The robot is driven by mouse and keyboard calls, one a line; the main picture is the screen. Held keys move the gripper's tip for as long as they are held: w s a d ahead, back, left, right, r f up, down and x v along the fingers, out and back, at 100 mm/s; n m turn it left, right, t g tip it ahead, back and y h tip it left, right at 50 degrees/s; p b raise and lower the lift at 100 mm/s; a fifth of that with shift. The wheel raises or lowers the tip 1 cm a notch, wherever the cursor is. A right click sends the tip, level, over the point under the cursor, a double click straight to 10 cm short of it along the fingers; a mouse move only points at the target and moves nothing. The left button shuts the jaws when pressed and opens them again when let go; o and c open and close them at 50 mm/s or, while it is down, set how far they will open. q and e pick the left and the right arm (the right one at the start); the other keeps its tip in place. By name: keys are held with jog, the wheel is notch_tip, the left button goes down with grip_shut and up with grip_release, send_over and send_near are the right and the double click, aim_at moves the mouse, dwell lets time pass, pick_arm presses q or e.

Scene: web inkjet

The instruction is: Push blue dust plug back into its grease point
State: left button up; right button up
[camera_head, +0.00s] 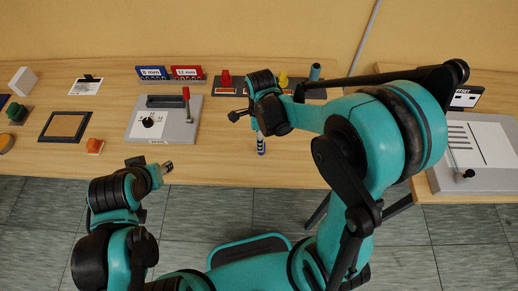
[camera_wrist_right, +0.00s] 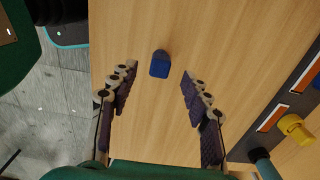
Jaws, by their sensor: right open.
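The blue dust plug (camera_wrist_right: 159,66) is on the bare wooden table in the right wrist view, between and just beyond my right fingertips. It seems not to be touched by either finger. My right gripper (camera_wrist_right: 158,73) is open around the plug's line. In the head view my right gripper (camera_head: 261,148) points down near the table's front edge; the plug cannot be made out there. A dark strip (camera_head: 212,92) with red (camera_head: 225,79) and yellow (camera_head: 283,79) pieces lies behind it, partly hidden by my arm. The blue plug's grease point cannot be identified. My left gripper (camera_head: 165,168) hangs by the front edge, apparently empty.
A grey panel (camera_head: 184,131) with a dial and red-handled lever stands left of the right gripper. Blue (camera_head: 152,73) and red (camera_head: 188,73) number blocks are at the back. A grey plate (camera_head: 447,183) lies at the right. The wood around the plug is clear.

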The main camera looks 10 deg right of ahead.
jog(key=f+b, duration=0.2)
jog(key=f, duration=0.4)
jog(key=shift+d+f, duration=0.2)
jog(key=shift+r, duration=0.1)
grip_shut()
